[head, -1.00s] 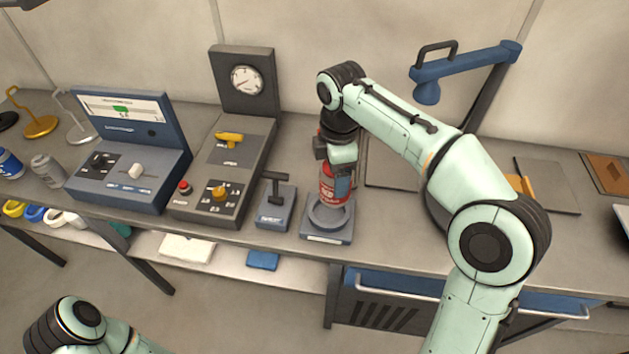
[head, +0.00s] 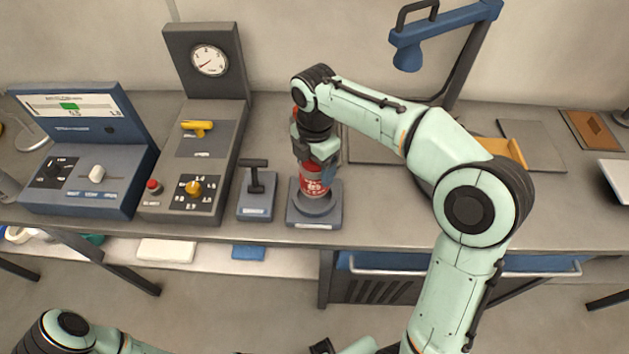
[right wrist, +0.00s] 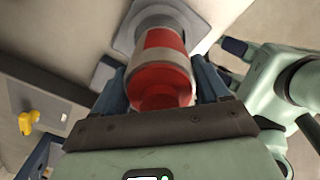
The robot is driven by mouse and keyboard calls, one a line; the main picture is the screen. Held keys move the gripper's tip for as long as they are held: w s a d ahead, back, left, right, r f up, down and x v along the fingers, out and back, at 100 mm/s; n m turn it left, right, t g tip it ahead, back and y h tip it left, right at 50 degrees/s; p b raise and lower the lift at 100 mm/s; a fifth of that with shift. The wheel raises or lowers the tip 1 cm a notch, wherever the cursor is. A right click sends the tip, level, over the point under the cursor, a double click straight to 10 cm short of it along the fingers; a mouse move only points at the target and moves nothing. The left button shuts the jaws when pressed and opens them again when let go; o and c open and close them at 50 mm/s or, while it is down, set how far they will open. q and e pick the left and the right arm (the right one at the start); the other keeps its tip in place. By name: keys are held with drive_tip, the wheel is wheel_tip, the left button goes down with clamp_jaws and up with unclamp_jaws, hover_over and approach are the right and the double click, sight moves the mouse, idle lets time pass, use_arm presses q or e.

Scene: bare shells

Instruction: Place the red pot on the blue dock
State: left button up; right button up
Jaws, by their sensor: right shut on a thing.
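The red pot (head: 314,182), a small cylinder with a pale band and white lettering, is upright over the ring of a slate-grey dock (head: 315,222). The dock is a square base with a raised ring and a pale label in front. My right gripper (head: 316,160) points down and is shut on the pot's upper part. In the right wrist view, the pot (right wrist: 163,62) sits between the fingers, its far end at the dock plate (right wrist: 125,40). I cannot tell whether it touches the dock. My left gripper (head: 322,346) shows only partly at the bottom edge; its fingers are unclear.
A small lever box (head: 256,205) stands just left of the dock. Further left are a grey panel with a gauge (head: 210,60) and a blue console (head: 85,185). A blue lamp-like arm (head: 445,25) stands behind.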

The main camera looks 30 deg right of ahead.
use_arm(q)
drive_tip(key=shift+s+f+b, duration=0.3)
drive_tip(key=shift+f+b, duration=0.05)
drive_tip(key=shift+f, duration=0.15)
use_arm(e)
drive_tip(key=shift+f, duration=2.55)
drive_tip(key=shift+f, duration=0.15)
drive_tip(key=o, duration=1.3)
wheel_tip(320, 180, up, 12)
drive_tip(key=shift+r+p, duration=0.15)
drive_tip(key=shift+p, duration=1)
use_arm(q)
drive_tip(key=w+r, duration=0.2)
drive_tip(key=r, duration=0.1)
